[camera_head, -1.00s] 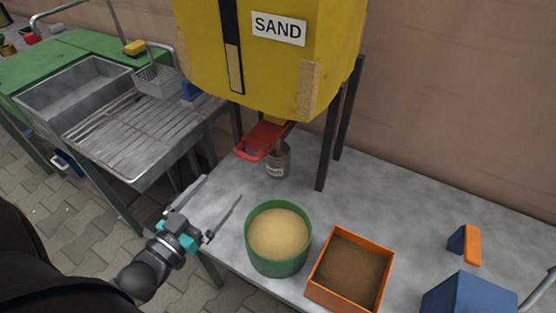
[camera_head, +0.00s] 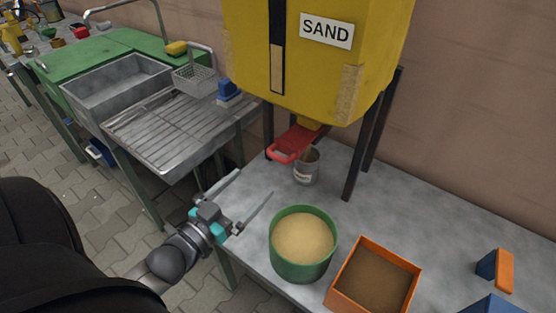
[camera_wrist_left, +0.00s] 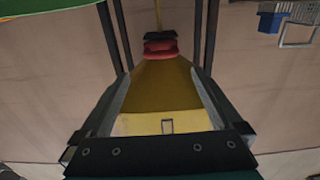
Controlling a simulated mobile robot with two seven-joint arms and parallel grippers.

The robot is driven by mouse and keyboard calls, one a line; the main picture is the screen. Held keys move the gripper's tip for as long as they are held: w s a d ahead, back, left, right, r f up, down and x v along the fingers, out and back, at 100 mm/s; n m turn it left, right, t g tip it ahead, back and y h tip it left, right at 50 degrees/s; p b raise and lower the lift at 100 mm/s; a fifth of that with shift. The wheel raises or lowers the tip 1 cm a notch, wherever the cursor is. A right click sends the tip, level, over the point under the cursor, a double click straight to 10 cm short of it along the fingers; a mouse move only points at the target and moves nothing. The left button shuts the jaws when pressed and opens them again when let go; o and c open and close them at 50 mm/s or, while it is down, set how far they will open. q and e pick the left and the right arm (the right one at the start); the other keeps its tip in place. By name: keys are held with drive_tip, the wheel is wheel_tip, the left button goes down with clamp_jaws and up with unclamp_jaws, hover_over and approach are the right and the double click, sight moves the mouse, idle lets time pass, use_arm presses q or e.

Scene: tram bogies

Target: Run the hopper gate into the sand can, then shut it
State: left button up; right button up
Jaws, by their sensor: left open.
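The yellow sand hopper (camera_head: 315,85) with its SAND label stands on dark legs over the grey table. Its red gate handle (camera_head: 289,148) sticks out under the hopper toward the left; it also shows in the left wrist view (camera_wrist_left: 160,49). The small grey sand can (camera_head: 306,172) stands upright below the outlet. A thin tan stream (camera_head: 309,154) runs between outlet and can. The fill level inside the can is hard to see. My left gripper (camera_head: 254,184) is open and empty, apart from the handle, lower and to its left in the head view. My right gripper is not in view.
A green tub of sand (camera_head: 303,268) and an orange box of brown material (camera_head: 413,283) stand at the front of the table. An orange and blue block (camera_head: 497,269) lies at right. A metal sink and drainer (camera_head: 165,130) stand at left. The table's middle right is bare.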

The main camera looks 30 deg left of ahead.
sight(278, 156)
use_arm(q)
drive_tip(key=shift+w+d+b, duration=0.15)
drive_tip(key=shift+w+b, duration=0.3)
drive_tip(key=shift+w, duration=1.4)
drive_tip(key=shift+w+d+b, duration=0.15)
drive_tip(key=shift+w+b, duration=0.25)
drive_tip(key=shift+w, duration=1.5)
drive_tip(key=shift+w+d+b, duration=0.15)
drive_tip(key=shift+w+b, duration=0.3)
drive_tip(key=shift+w, duration=1.4)
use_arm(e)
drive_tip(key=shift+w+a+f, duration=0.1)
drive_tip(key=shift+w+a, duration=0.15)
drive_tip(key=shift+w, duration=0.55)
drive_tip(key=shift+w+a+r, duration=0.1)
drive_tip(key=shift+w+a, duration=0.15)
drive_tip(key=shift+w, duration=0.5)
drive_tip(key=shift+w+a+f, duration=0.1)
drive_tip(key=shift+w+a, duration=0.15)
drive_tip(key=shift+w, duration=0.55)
use_arm(q)
drive_tip(key=shift+d+f, duration=0.1)
clamp_jaws()
